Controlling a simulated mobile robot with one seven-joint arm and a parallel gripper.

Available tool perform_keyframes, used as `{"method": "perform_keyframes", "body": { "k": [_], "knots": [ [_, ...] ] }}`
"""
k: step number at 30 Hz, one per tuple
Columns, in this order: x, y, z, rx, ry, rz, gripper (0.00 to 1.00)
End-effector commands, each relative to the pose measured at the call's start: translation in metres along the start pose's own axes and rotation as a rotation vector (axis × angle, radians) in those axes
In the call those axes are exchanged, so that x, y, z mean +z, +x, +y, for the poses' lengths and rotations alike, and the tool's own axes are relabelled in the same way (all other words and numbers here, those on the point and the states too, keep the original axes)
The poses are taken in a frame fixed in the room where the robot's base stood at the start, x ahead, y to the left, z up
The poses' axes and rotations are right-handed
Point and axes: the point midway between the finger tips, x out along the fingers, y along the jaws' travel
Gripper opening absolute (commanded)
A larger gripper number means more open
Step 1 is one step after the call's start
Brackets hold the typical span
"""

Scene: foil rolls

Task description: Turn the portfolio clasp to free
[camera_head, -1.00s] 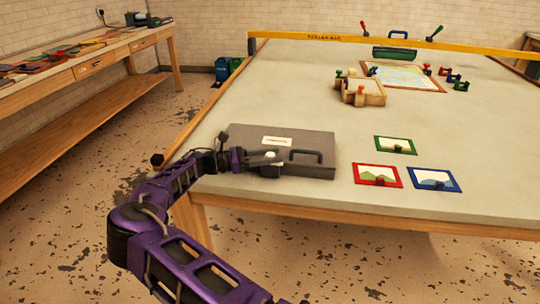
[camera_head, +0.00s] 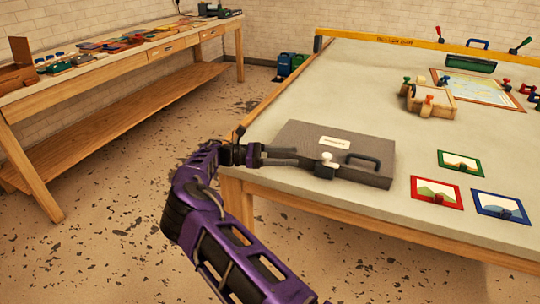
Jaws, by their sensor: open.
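The portfolio (camera_head: 372,148) is a flat dark grey case with a white label. It lies on the near left part of the big table, with a black handle at its front. Its clasp (camera_head: 327,159) shows a pale round knob above a dark block at the front edge, left of the handle. I cannot tell how far the clasp is turned. My gripper (camera_head: 297,157) is open and empty. It is just left of the clasp, over the portfolio's front left part, and looks apart from the knob.
Green (camera_head: 461,162), red (camera_head: 436,193) and blue (camera_head: 499,206) framed pictures lie to the right of the portfolio. A wooden block with coloured knobs (camera_head: 432,101) stands farther back. A yellow bar (camera_head: 400,42) spans the far table edge. A side bench (camera_head: 110,75) stands at left.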

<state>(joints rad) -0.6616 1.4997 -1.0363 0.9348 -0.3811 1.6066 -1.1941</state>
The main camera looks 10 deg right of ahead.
Motion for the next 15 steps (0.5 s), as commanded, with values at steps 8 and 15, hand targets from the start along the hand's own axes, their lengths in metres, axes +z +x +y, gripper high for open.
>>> {"method": "perform_keyframes", "body": {
  "k": [8, 15],
  "knots": [
    [-0.001, -0.043, 0.001, 0.001, 0.001, 0.000, 0.65],
    [-0.001, -0.056, 0.000, -0.002, -0.002, 0.000, 0.65]
  ]
}}
